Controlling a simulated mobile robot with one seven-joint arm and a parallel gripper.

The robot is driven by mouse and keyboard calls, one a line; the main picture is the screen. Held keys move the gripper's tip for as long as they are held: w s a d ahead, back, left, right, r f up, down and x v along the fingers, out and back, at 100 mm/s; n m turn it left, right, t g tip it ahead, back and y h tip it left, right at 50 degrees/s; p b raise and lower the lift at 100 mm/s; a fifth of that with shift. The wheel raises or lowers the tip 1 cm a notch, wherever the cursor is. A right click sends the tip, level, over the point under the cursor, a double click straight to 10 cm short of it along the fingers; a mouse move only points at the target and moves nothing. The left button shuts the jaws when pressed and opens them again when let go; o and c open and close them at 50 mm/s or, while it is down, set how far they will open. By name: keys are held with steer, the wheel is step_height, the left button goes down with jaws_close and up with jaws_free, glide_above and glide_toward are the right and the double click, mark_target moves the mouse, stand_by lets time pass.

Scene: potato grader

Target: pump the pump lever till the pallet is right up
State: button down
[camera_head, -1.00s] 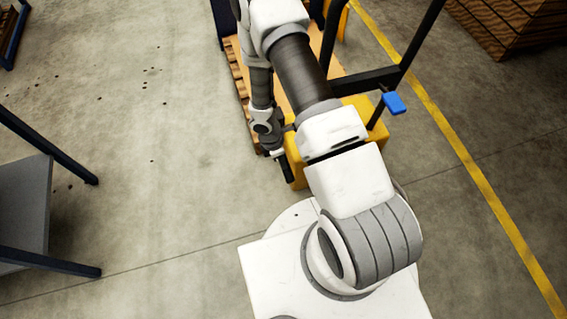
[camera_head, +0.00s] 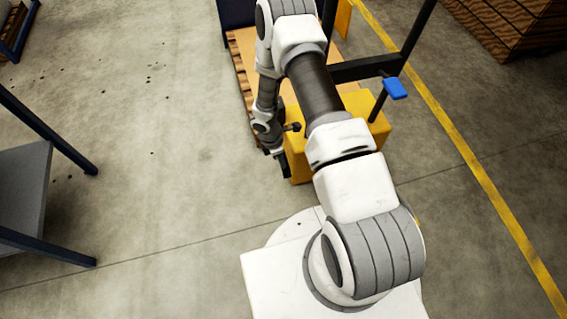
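A yellow pump unit (camera_head: 376,113) with a dark upright frame stands in front of my base, partly behind my arm. A wooden pallet (camera_head: 240,72) lies behind it; its height is hard to judge from above. A short dark bar with a knob (camera_head: 294,127) sticks out over the yellow body beside my wrist; I cannot tell if it is the pump lever. A blue-ended handle (camera_head: 396,88) is on the right of the frame. My gripper (camera_head: 284,170) points down at the left edge of the yellow body. Its fingers are dark and small, and their opening is unclear.
A dark blue bin (camera_head: 236,14) is on the pallet's far part. A grey table (camera_head: 22,205) with dark legs stands at the left. Stacked wood (camera_head: 515,25) is at the top right. The floor between table and pallet is clear.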

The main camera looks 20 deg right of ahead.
steer(key=shift+s+f, duration=0.25)
steer(key=shift+f, duration=0.35)
steer(key=shift+w+f+b, duration=0.15)
steer(key=shift+w+b, duration=0.05)
steer(key=shift+b, duration=0.1)
steer(key=shift+d, duration=0.1)
steer(key=shift+r, duration=0.3)
steer(key=s+a+r+p, duration=0.1)
steer(key=s+r+p, duration=0.1)
steer(key=r, duration=0.5)
steer(key=s+a+r+p, duration=0.2)
steer(key=r+p, duration=0.2)
steer(key=r, duration=0.2)
steer(key=shift+r+p, duration=0.35)
steer(key=shift+r, duration=0.1)
